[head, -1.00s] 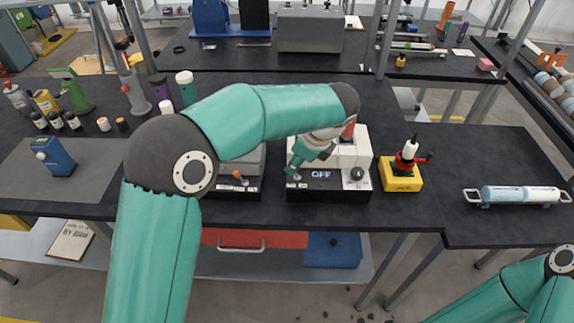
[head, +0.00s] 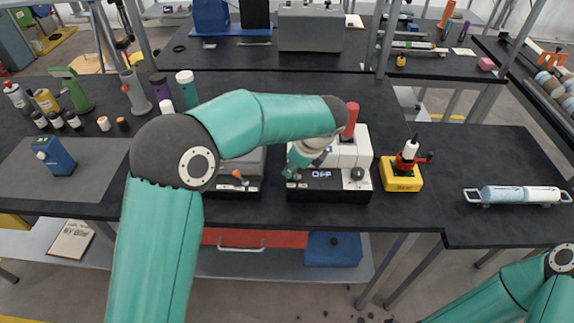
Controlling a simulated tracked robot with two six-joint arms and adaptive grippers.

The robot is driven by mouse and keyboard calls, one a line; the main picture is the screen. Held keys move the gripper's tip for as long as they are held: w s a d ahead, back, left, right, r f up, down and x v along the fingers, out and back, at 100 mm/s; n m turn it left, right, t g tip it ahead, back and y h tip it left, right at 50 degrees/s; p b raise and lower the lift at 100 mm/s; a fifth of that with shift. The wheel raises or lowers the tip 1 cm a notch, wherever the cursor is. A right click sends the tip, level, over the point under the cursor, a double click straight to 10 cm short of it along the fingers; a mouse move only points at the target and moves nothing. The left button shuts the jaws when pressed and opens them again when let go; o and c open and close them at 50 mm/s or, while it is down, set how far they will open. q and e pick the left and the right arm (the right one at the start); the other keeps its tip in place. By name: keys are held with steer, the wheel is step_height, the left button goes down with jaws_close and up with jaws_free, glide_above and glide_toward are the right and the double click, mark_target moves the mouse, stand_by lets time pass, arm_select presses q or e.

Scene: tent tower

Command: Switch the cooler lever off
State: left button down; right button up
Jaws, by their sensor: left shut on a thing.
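The cooler (head: 347,157) is a white-topped unit with a black front on the bench's front edge. Its display (head: 321,174) reads OFF. A dark round knob (head: 357,174) is on the right of its front, and a red cylinder (head: 351,120) stands up from its top. My left gripper (head: 291,171) is at the left end of the black front, pointing down, shut on the small lever there. The fingers hide most of that lever, so its angle cannot be told. My left arm covers part of the cooler's back left. My right gripper is out of view; only its arm shows at bottom right.
A grey unit with an orange-tipped lever (head: 238,174) stands just left of the cooler, partly behind my left arm. A yellow box with a red and white top (head: 402,177) stands close on the right. Bottles and a blue box (head: 54,156) are at left.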

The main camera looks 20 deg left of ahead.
arm_select(q)
steer(key=shift+s+a+f+h, duration=0.25)
steer(key=shift+a+f+h, duration=0.05)
steer(key=shift+h, duration=0.5)
steer(key=c, duration=1.4)
jaws_free()
steer(key=shift+s, duration=0.1)
steer(key=shift+r, duration=0.1)
steer(key=shift+r+t, duration=0.1)
steer(key=shift+t, duration=0.2)
